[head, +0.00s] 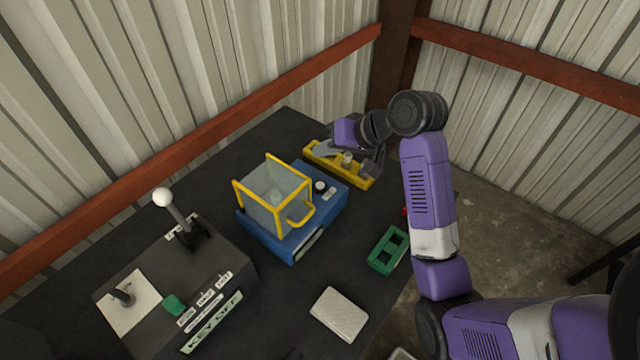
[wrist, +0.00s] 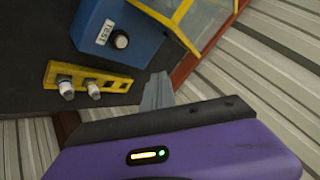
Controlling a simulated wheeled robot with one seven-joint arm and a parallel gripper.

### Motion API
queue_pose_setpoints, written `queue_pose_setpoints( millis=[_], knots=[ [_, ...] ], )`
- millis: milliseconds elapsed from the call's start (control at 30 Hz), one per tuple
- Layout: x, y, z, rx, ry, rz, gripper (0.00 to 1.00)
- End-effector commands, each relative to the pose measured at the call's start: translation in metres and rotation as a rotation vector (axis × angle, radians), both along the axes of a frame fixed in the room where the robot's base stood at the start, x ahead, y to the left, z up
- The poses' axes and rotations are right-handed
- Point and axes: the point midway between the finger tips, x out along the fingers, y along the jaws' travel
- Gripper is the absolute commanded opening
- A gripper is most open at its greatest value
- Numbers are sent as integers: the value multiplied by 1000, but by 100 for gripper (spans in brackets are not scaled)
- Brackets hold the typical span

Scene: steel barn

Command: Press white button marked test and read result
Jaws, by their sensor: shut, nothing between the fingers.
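A blue box (head: 325,212) stands on the dark table, with a yellow-framed clear guard on its left part. A round button with a pale top and dark collar (head: 320,186) sits on the bare right part. In the wrist view the button (wrist: 120,40) has a white label (wrist: 104,32) reading TEST beside it. My gripper (head: 327,150) is behind the box, over the yellow rack. In the wrist view its fingers (wrist: 157,88) are together and empty, apart from the button. A grey panel on the box's front (head: 309,245) is too small to read.
The yellow rack (head: 363,182) holds silver-topped pieces. A green block (head: 388,250) and a pale pad (head: 339,314) lie in front. A grey console (head: 222,265) with a white-knobbed lever stands left. The corrugated wall rises close behind the table.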

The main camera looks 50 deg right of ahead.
Motion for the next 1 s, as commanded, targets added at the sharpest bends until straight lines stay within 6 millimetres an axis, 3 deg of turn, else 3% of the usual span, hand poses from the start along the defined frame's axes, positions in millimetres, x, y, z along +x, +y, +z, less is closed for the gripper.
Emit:
queue_pose_setpoints(
  millis=[700, 1000],
  knots=[
    [0, 0, -78, 1, 1, 0, 0],
    [0, 0, -84, 0, 0, 0, 0]
  ],
)
